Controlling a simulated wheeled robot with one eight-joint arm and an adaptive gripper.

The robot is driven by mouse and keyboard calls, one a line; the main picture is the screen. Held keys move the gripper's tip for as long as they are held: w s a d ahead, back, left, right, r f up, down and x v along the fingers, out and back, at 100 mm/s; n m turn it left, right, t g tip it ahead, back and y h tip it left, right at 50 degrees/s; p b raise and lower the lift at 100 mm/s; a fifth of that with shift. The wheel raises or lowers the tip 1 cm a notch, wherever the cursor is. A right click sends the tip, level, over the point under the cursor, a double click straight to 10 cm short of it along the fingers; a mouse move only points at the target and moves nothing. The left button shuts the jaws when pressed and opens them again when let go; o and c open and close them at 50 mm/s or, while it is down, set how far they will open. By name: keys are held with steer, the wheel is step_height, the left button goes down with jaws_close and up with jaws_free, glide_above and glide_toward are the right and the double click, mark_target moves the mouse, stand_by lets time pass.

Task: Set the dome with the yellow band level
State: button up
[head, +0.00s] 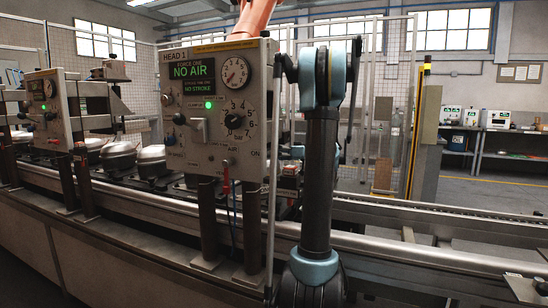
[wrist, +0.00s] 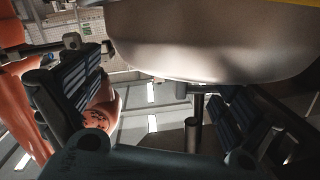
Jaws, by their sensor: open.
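A pale metal dome (wrist: 205,42) fills the top of the wrist view, very close to the camera. A yellow strip (wrist: 296,2) shows on it at the top right corner; the rest of the band is cut off. My gripper (wrist: 158,76) is open, with one ridged finger to the left and one to the right below the dome's edge. I cannot tell whether either finger touches the dome. In the head view my gripper is hidden behind my arm and the panel. Two silvery domes (head: 152,160) (head: 120,156) sit on the line there, with no yellow band visible on them.
A control panel (head: 218,108) reading "NO AIR" stands on posts in front of the line, left of my arm. A second such panel (head: 46,108) is farther left. A metal rail (head: 420,255) runs along the front. An orange robot arm (head: 256,18) rises behind the panel.

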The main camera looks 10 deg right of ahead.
steer(key=shift+s, duration=0.1)
steer(key=c, duration=2.1)
steer(key=shift+f, duration=0.1)
jaws_close()
steer(key=shift+s+a, duration=0.1)
steer(key=shift+a, duration=0.05)
steer(key=shift+r, duration=0.25)
steer(key=shift+a+r, duration=0.1)
steer(key=shift+r, duration=0.05)
steer(key=shift+w+d+r, duration=0.15)
steer(key=shift+w+d, duration=0.05)
steer(key=shift+d, duration=0.05)
steer(key=shift+w+d+n+t+h, duration=0.35)
steer(key=shift+w+d, duration=0.15)
steer(key=shift+w, duration=0.15)
steer(key=shift+w+d+n+t+h, duration=0.25)
steer(key=shift+w+d+n, duration=0.15)
steer(key=shift+w, duration=0.25)
